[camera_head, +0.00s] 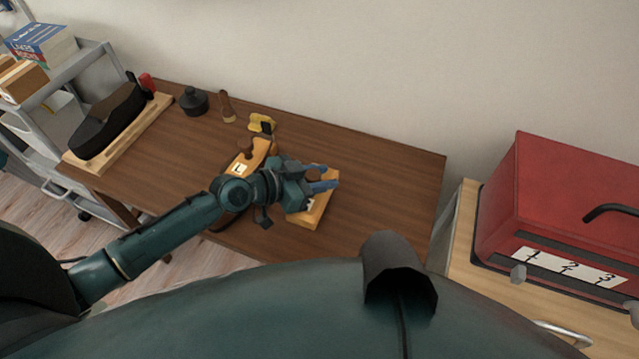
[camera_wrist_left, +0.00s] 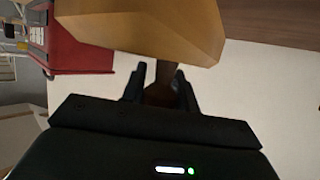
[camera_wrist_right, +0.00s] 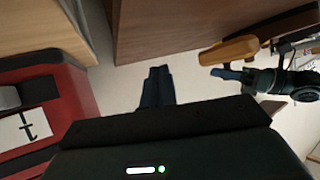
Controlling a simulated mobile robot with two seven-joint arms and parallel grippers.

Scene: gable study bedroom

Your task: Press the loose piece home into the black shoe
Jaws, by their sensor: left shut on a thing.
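The black shoe (camera_head: 108,122) lies on a pale wooden board (camera_head: 152,118) at the table's far left, well away from both grippers. My left gripper (camera_head: 322,178) is over the right part of the table. In the left wrist view it is shut on a dark reddish-brown piece (camera_wrist_left: 160,92), with a tan wooden block (camera_wrist_left: 150,25) beyond. That block (camera_head: 318,208) lies partly under the gripper in the head view and carries a white label. Which object is the loose piece, I cannot tell. My right gripper (camera_wrist_right: 155,88) is shut and empty.
A tan curved piece labelled L (camera_head: 240,169) lies left of my left gripper. A yellow object (camera_head: 262,123), a brown handle (camera_head: 227,106) and a dark pot (camera_head: 193,101) stand behind. A red toolbox (camera_head: 560,205) is at right. The table's right end is clear.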

